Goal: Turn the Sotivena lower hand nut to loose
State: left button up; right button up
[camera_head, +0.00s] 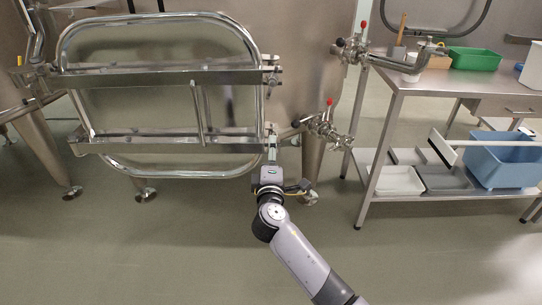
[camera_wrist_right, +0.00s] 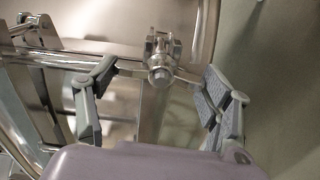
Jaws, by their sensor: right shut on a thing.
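The steel vat's oval manway door (camera_head: 150,110) is closed, with two horizontal bars across it. The lower hand nut (camera_wrist_right: 160,74) is at the right end of the lower bar; the wrist view shows its round hub and two side wings. My right gripper (camera_head: 271,152) reaches up to it from below. In the wrist view my right gripper's fingers (camera_wrist_right: 160,80) are on either side of the nut, shut on its wings. In the head view the gripper partly hides this nut. The upper hand nut (camera_head: 271,72) is at the upper bar's right end. My left gripper is not in view.
A valve with a red-tipped handle (camera_head: 325,122) sticks out just right of my right gripper, and another (camera_head: 360,45) sits higher. A steel table (camera_head: 440,85) stands at the right, with a blue tub (camera_head: 500,165) on its lower shelf. The floor in front is clear.

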jog(key=o, duration=1.2)
jog(key=shift+c, duration=0.2)
jog(key=shift+s, duration=0.1)
jog(key=s, duration=1.1)
jog(key=shift+s, duration=0.4)
